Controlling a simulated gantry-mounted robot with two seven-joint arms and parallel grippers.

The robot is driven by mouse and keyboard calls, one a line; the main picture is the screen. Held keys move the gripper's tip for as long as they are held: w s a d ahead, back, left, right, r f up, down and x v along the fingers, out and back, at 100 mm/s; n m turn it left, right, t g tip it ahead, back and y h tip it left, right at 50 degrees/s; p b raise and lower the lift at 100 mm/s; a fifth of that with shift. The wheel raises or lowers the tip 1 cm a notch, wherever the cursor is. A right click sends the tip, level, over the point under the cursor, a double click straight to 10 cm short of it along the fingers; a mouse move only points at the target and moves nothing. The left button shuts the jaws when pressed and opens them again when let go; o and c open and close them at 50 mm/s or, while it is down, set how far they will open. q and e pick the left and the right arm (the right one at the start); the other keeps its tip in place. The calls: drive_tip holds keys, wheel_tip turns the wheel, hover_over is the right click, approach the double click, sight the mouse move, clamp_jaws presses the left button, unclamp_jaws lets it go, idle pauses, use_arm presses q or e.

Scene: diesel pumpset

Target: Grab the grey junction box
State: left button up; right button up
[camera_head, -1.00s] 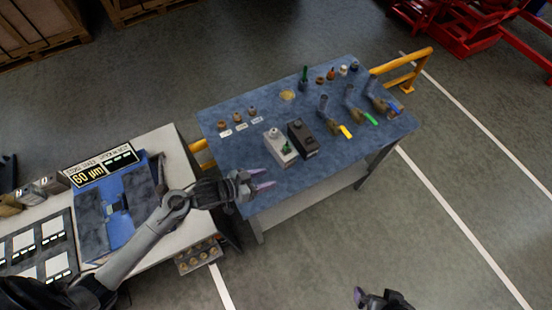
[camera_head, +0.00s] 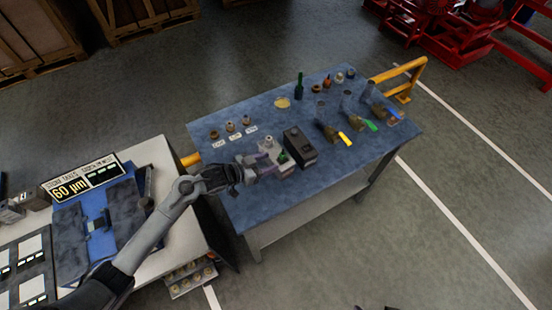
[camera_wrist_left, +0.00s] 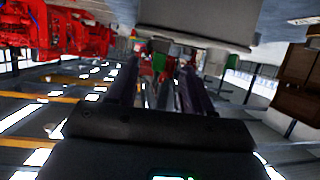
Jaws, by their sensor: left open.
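The light grey junction box (camera_head: 270,147), with a green knob on its front, stands on the blue top of the workbench, left of a dark box (camera_head: 300,146). My left gripper (camera_head: 266,166) is open at the box's front left side, its purple fingers overlapping the box in the head view. I cannot tell whether they touch it. In the left wrist view the two open fingers (camera_wrist_left: 158,88) point at a large pale grey block (camera_wrist_left: 195,22), probably the box seen close. Only a dark sliver of my right gripper (camera_head: 372,307) shows at the bottom edge.
The blue bench (camera_head: 235,205) also carries several small fittings at the back left and valves with yellow, green and blue handles (camera_head: 345,139) at the right. A green bottle (camera_head: 299,86) stands at the back. A white table (camera_head: 186,230) stands on the left.

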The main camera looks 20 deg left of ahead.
sight(281, 159)
use_arm(q)
drive_tip(key=shift+x, duration=2.55)
drive_tip(key=shift+s+d+f, duration=0.1)
drive_tip(key=shift+c, duration=0.2)
clamp_jaws()
